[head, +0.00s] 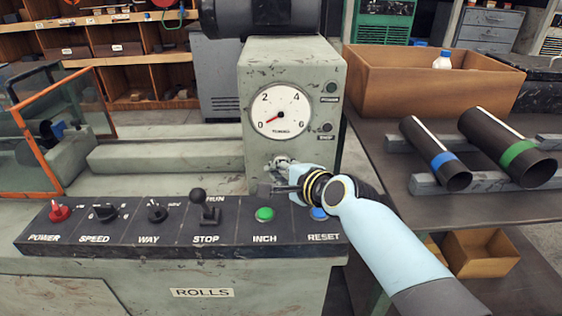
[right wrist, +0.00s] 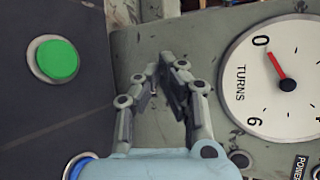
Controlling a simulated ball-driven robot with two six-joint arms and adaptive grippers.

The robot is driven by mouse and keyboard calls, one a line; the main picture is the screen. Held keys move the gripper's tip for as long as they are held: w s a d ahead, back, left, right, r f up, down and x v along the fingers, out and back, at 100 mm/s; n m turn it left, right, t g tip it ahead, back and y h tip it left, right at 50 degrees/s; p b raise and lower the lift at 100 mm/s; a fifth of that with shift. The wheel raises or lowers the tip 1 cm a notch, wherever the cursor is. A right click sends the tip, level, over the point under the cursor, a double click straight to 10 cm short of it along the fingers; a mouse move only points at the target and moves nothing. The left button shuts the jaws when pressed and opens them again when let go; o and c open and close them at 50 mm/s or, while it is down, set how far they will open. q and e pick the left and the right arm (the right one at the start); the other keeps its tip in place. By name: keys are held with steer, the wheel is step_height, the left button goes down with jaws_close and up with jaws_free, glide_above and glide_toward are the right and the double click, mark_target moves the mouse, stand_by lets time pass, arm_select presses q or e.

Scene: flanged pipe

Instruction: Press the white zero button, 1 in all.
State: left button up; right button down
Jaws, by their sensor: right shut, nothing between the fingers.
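The dial marked TURNS (head: 280,111) is on the upright grey housing, its red needle pointing near 0. It also shows in the right wrist view (right wrist: 285,110). A small pale round part (head: 281,160) below the dial looks like the white zero button, partly covered by my right gripper. My right gripper (head: 268,189) is shut and empty in front of the housing, just below the dial. In the right wrist view its fingertips (right wrist: 168,66) come together over the grey housing face; no white button shows there. I cannot tell whether it touches anything. My left gripper is not in view.
The sloped black panel carries a green INCH button (head: 264,214), a blue RESET button (head: 319,213) partly behind my arm, a STOP/RUN lever (head: 206,208), knobs and a red POWER knob (head: 60,212). Dark pipes (head: 435,152) and a brown box (head: 400,85) are on the right bench.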

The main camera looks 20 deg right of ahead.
steer(key=shift+s+a+r+p, duration=0.15)
steer(key=shift+s+p, duration=0.1)
steer(key=shift+s, duration=0.3)
steer(key=shift+s+a+f+p, duration=0.15)
steer(key=shift+s+p, duration=0.15)
steer(key=shift+s, duration=0.25)
steer(key=shift+s+a+r+p, duration=0.15)
steer(key=shift+s+p, duration=0.1)
steer(key=shift+s, duration=0.3)
steer(key=shift+s+a, duration=0.25)
steer(key=shift+s, duration=0.5)
